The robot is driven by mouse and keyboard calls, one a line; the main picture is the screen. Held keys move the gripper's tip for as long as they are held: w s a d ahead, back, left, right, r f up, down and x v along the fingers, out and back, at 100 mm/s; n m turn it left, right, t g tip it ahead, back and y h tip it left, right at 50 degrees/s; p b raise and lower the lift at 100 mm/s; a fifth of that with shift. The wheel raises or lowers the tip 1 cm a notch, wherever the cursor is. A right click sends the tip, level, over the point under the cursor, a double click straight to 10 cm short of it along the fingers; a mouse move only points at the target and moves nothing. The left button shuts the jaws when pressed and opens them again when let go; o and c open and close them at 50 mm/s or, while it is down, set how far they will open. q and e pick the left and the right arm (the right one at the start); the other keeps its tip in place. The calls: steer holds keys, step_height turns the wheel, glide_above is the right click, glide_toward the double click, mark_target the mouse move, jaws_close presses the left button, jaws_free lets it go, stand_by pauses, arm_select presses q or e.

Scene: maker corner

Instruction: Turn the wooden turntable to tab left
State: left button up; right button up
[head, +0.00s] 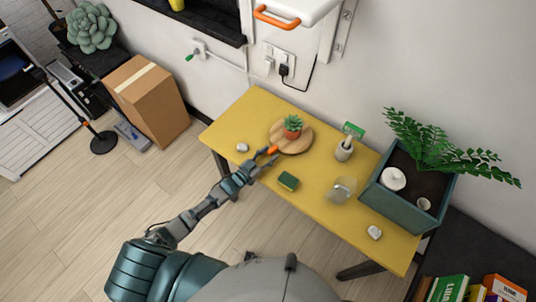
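The round wooden turntable (304,142) lies on the yellow table, with a small succulent in a terracotta pot (292,129) standing on it. Its orange tab (272,150) sticks out from the rim towards the lower left of the picture. My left gripper (266,157) is right at the tab, coming from the lower left. Its fingers are small in the picture, and I cannot tell whether they touch the tab or are closed on it. My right gripper is not in view.
A cardboard box (150,100) stands left on the floor.

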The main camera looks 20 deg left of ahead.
arm_select(q)
steer(key=shift+a, duration=0.1)
jaws_close()
steer(key=shift+w+a+f, duration=0.15)
steer(key=shift+w+a, duration=0.1)
steer(key=shift+a, duration=0.3)
steer(key=shift+w+a+b, duration=0.25)
steer(key=shift+a+b, duration=0.1)
steer(key=shift+a, duration=0.05)
steer(key=shift+o, duration=0.3)
jaws_free()
steer(key=v, duration=1.2)
steer(key=shift+a, duration=0.25)
steer(key=shift+d, duration=0.1)
